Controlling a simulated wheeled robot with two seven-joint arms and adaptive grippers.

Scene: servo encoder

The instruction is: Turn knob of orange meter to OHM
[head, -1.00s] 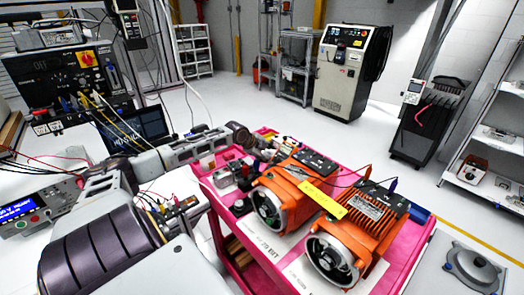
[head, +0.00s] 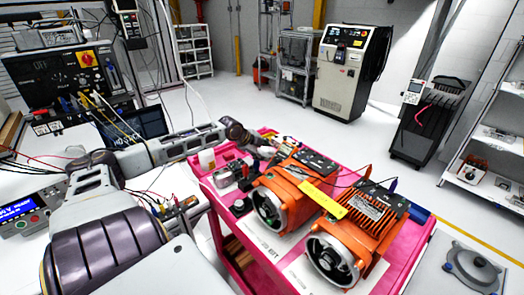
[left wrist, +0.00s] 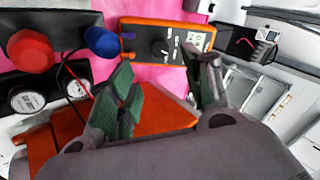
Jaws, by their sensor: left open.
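The orange meter (left wrist: 150,31) lies on the pink surface in the left wrist view, at the upper middle. Its dark round knob (left wrist: 160,47) faces the camera, and a small pale display is at its right end. The knob's setting is too small to read. My left gripper (left wrist: 163,85) is open and empty, its green-padded fingers apart, with the meter beyond the fingertips. In the head view my left gripper (head: 272,149) is over the far side of the pink cart, behind the orange motors. The meter cannot be made out clearly there. My right gripper is not in view.
Two orange motors (head: 345,235) stand on the pink cart (head: 407,262), a yellow label on one. In the left wrist view a red knob (left wrist: 30,50), a blue knob (left wrist: 101,41), cables and round gauges (left wrist: 27,99) are at the left. Open floor lies beyond the cart.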

